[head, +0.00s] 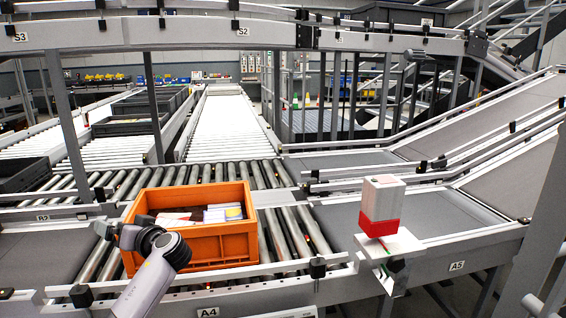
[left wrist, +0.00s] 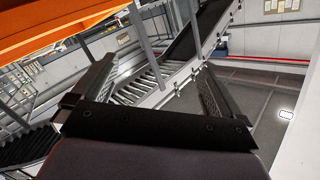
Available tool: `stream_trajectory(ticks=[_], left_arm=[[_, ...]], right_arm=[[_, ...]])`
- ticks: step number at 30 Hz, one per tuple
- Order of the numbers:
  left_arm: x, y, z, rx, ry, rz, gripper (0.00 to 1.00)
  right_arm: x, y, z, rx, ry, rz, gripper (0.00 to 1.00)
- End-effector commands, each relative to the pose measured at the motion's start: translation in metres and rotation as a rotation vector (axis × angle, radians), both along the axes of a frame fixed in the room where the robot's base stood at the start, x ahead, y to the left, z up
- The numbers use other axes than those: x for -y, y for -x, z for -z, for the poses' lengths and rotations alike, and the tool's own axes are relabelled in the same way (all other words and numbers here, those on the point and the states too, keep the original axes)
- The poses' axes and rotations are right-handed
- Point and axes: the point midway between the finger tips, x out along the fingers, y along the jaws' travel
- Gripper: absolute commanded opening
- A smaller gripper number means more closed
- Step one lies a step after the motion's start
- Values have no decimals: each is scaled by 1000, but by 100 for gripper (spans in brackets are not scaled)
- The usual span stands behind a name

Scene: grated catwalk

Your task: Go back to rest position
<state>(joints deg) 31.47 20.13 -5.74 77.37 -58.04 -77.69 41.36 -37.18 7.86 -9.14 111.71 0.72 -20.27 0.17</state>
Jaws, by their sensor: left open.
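My left gripper (head: 112,232) is at the left side of an orange crate (head: 215,246), its arm rising from the bottom of the head view. In the left wrist view the two dark jaws of my left gripper (left wrist: 150,82) stand wide apart with nothing between them. The orange crate's wall (left wrist: 65,18) shows at the upper left there, apart from the jaws. In the head view I cannot tell whether the gripper or arm touches the crate. My right gripper is not in view.
The crate sits on a roller conveyor (head: 285,232) and holds several flat packages (head: 222,213). A white and red box-shaped object (head: 381,206) stands at the right near a grey rail. Dark crates (head: 130,126) lie farther back. A grey overhead beam (head: 160,35) crosses the top.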

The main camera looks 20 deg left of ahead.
Motion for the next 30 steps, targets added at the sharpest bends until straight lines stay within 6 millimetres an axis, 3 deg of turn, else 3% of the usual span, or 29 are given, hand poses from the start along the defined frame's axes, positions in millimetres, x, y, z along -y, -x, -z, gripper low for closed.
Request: stream_trajectory(ticks=[4, 9, 17, 19, 20, 21, 26, 30], left_arm=[[32, -55, 23, -85, 98, 346, 100], [85, -104, 28, -69, 143, 725, 100], [150, -134, -3, 115, 104, 1103, 100], [162, -137, -16, 182, 81, 1169, 100], [167, -134, -8, 185, 87, 1185, 100], [175, -125, 13, 157, 109, 1190, 100], [201, -91, 73, 94, 177, 1223, 100], [227, -48, 129, 34, 255, 1250, 100]], right_arm=[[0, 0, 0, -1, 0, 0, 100], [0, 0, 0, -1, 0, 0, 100], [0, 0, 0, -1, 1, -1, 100], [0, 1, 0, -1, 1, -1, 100], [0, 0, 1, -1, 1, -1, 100], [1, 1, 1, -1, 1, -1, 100], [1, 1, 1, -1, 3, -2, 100], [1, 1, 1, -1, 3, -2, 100]])
